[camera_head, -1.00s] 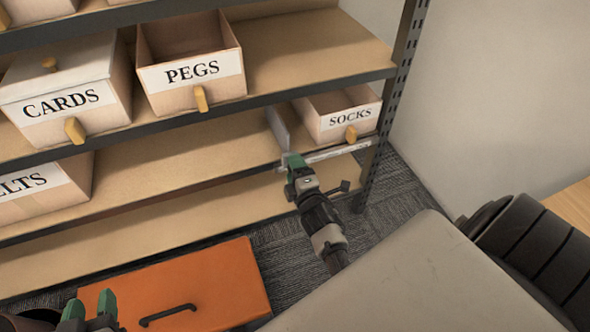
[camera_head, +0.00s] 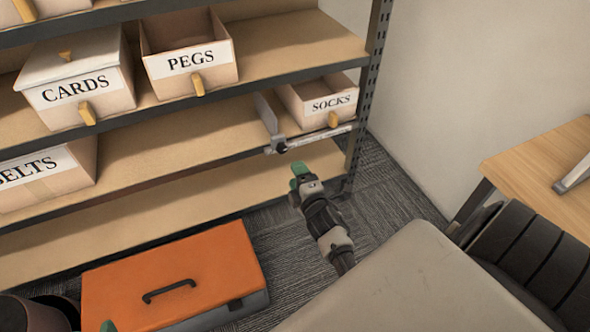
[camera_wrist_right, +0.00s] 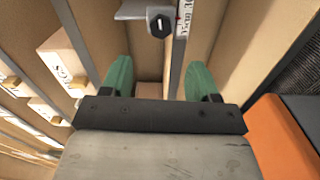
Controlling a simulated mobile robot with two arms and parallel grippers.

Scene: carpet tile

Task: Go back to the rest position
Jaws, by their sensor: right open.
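My right gripper (camera_head: 299,176) is in front of the shelf unit in the head view, below the SOCKS box (camera_head: 320,102). Its green fingers show apart and empty in the right wrist view (camera_wrist_right: 160,82). A metal bar with a dark knob (camera_head: 280,145) runs along the shelf edge under the SOCKS box, a short way above the gripper and apart from it. The knob also shows ahead of the fingers in the right wrist view (camera_wrist_right: 160,22). Only a green tip of my left gripper (camera_head: 108,326) shows at the bottom edge of the head view, so its jaws are hidden.
Boxes marked CARDS (camera_head: 80,85), PEGS (camera_head: 190,60) and BELTS (camera_head: 40,180) stand on the shelves. An orange case (camera_head: 205,265) with a black handle lies on the carpet. A wooden table (camera_head: 540,160) stands at the right. Carpet (camera_head: 385,185) is clear beside the shelf post.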

